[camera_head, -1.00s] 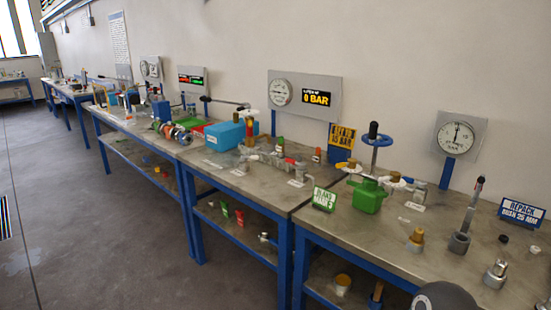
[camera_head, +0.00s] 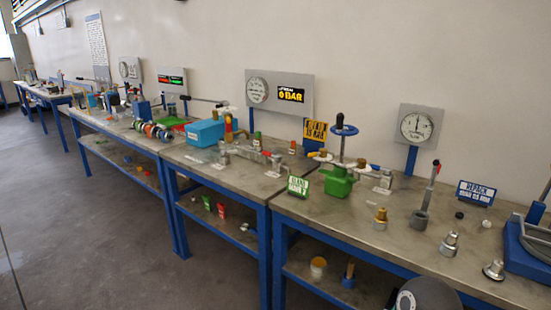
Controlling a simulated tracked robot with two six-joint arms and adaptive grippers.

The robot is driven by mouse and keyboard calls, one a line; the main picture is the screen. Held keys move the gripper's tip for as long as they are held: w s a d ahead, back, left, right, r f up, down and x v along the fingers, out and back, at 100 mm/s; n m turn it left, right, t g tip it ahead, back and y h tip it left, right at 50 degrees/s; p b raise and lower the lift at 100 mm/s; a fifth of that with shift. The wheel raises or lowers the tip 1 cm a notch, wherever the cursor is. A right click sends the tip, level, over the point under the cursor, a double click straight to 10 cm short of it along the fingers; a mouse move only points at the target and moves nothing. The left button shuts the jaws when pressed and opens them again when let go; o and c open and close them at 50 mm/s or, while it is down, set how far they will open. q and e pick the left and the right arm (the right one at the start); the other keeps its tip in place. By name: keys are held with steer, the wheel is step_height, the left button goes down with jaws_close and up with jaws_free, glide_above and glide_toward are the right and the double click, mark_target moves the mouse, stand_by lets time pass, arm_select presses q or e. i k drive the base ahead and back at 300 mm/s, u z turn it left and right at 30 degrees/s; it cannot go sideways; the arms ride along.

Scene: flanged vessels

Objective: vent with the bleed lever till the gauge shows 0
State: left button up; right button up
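A round white gauge (camera_head: 257,90) hangs on a grey wall panel, beside a display (camera_head: 291,94) reading "0 BAR". A second white gauge (camera_head: 416,127) stands on a blue post farther right; its needle is too small to read surely. An upright lever (camera_head: 431,188) stands in a grey socket on the near bench. A small red handle (camera_head: 267,154) is on the pipework (camera_head: 245,152) of the middle bench. I cannot tell which one is the bleed lever. Neither gripper is in view; only a dark rounded part of mine shows at the bottom edge.
The near bench (camera_head: 350,225) carries a green vessel (camera_head: 338,182) with a blue handwheel (camera_head: 344,130), brass and steel fittings, and signs. A blue-based device (camera_head: 530,245) stands at the right edge. A blue box (camera_head: 205,133) is on the middle bench. Floor at left is clear.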

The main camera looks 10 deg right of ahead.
mark_target(277, 157)
steer(key=u, duration=0.55)
steer(key=i, duration=1.15)
steer(key=z, duration=0.3)
